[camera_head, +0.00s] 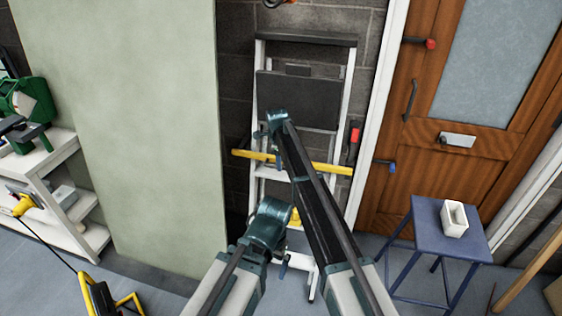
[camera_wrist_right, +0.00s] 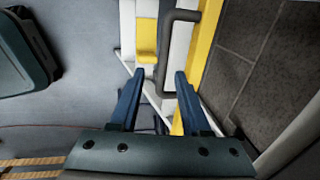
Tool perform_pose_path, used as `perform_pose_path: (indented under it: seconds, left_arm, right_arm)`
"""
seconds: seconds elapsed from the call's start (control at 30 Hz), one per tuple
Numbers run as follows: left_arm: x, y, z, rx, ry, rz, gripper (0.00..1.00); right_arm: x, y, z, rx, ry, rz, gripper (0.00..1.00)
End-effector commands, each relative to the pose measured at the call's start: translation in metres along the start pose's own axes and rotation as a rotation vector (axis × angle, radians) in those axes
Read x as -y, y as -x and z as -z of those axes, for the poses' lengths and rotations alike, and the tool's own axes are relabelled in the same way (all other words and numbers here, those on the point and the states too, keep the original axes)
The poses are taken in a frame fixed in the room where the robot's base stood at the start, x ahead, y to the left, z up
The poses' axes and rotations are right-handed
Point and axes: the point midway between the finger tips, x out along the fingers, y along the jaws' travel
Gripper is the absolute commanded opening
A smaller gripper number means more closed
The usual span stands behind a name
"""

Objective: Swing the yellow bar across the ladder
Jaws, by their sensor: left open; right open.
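The stepladder (camera_head: 345,95) stands upright against the dark block wall. The yellow bar (camera_head: 325,168) lies across its front, nearly level, its ends past both rails; my right arm hides part of its middle. My right gripper (camera_head: 277,118) is open, in front of the ladder near the bar. In the right wrist view its open fingers (camera_wrist_right: 158,100) have no object visibly held between them. A long yellow strip, probably the bar (camera_wrist_right: 207,45), runs beside and behind the right-hand finger; contact cannot be told. My left gripper (camera_head: 268,215) is lower, before the lower ladder, its fingertips unclear.
A pale green panel (camera_head: 120,120) stands left of the ladder. A wooden door (camera_head: 400,130) is at the right. A blue stool (camera_head: 440,238) with a white box (camera_head: 454,219) stands before it. White shelves (camera_head: 50,160) are at far left.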

Motion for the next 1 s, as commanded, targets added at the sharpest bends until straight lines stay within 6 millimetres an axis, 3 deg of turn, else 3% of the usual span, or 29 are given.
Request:
perform_pose_path:
  seconds: [0.03, 0.6, 0.77, 1.0]
  left_arm:
    - [0.001, 0.014, -0.001, 0.0, 0.0, 0.0, 1.0]
    - [0.01, 0.1, -0.006, 0.0, 0.0, 0.0, 1.0]
    - [0.011, 0.112, -0.007, 0.0, 0.0, 0.0, 1.0]
    - [0.011, 0.112, -0.007, 0.0, 0.0, 0.0, 1.0]
  right_arm:
    - [0.001, 0.014, 0.0, 0.0, 0.0, 0.0, 0.47]
    - [0.001, 0.103, 0.001, -0.001, 0.0, 0.0, 0.47]
    - [0.0, 0.115, 0.001, -0.001, -0.001, 0.0, 0.47]
    - [0.0, 0.115, 0.0, -0.001, -0.001, 0.0, 0.47]
